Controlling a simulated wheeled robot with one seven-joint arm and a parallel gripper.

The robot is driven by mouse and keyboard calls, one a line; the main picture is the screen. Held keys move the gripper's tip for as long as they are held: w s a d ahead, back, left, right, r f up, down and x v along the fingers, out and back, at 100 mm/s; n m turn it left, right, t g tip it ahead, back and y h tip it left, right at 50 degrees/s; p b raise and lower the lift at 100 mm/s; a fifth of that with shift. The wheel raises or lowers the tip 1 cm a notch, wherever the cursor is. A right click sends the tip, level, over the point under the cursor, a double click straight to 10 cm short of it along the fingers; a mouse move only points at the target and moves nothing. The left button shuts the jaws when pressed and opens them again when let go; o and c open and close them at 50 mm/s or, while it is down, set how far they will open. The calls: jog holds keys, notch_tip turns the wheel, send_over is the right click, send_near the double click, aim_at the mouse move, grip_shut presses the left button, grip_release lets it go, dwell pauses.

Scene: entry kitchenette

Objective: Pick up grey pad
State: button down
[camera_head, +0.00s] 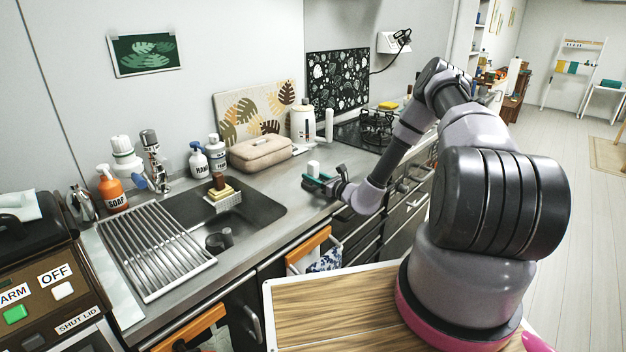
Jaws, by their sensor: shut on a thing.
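My gripper (320,183) is at the end of my arm, low over the counter to the right of the sink. Its fingers are dark with teal edges. They are shut on a small pale grey block, which looks like the grey pad (313,168) and sticks up at the fingertips. The fingers hide its lower part. I cannot tell whether it touches the counter.
The sink (270,208) with a drying rack (155,250) is to the left. A beige case (260,152), soap bottles (198,160) and a white kettle (303,122) stand behind. A stove (375,130) is beyond. A wooden-topped surface (335,315) lies in front.

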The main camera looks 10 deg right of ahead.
aim_at(313, 162)
jog(key=shift+r, duration=0.15)
notch_tip(313, 162, up, 10)
jog(key=shift+f, duration=0.15)
dwell(0.5)
jog(key=c, duration=1.4)
grip_release()
grip_shut()
